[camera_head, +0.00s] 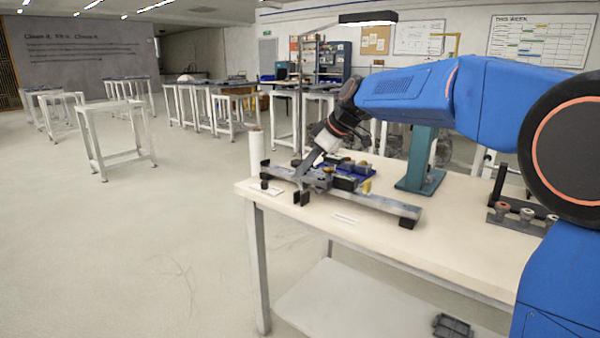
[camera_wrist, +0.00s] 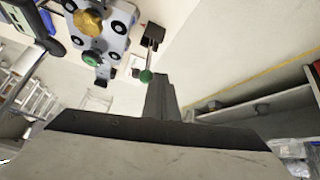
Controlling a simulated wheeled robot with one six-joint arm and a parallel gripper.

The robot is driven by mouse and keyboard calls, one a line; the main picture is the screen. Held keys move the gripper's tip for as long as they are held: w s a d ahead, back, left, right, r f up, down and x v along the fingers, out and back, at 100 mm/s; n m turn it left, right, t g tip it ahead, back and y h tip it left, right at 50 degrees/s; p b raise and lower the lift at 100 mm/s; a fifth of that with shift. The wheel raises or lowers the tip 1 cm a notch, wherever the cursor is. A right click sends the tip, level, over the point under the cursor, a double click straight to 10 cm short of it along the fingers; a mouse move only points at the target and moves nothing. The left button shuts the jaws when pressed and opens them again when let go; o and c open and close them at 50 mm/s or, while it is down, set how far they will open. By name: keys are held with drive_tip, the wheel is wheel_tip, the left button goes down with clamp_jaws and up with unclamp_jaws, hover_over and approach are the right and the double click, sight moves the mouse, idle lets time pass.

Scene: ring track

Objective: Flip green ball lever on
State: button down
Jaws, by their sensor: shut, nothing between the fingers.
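The green ball lever shows in the wrist view: a small green ball (camera_wrist: 146,76) on a thin metal stem, rising from a dark base block (camera_wrist: 153,33) on the pale bench. My gripper (camera_wrist: 161,78) is shut and empty, its fingertips just right of the ball. I cannot tell whether they touch it. In the head view my gripper (camera_head: 302,174) reaches down over the near left part of the workbench. The ball cannot be made out there.
A grey fixture with a yellow knob (camera_wrist: 88,22) and a green knob (camera_wrist: 91,58) stands left of the lever. The workbench (camera_head: 450,245) also holds a long grey rail (camera_head: 385,206), a white cylinder (camera_head: 257,155) and a teal post (camera_head: 417,160). Open floor lies left.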

drive_tip(key=shift+w+d+r+m+g+y, duration=0.15)
drive_tip(key=shift+w+d+m+g+y, duration=0.15)
drive_tip(key=shift+w+d+g+y, duration=0.3)
drive_tip(key=shift+a+r, duration=0.1)
drive_tip(key=shift+r, duration=0.7)
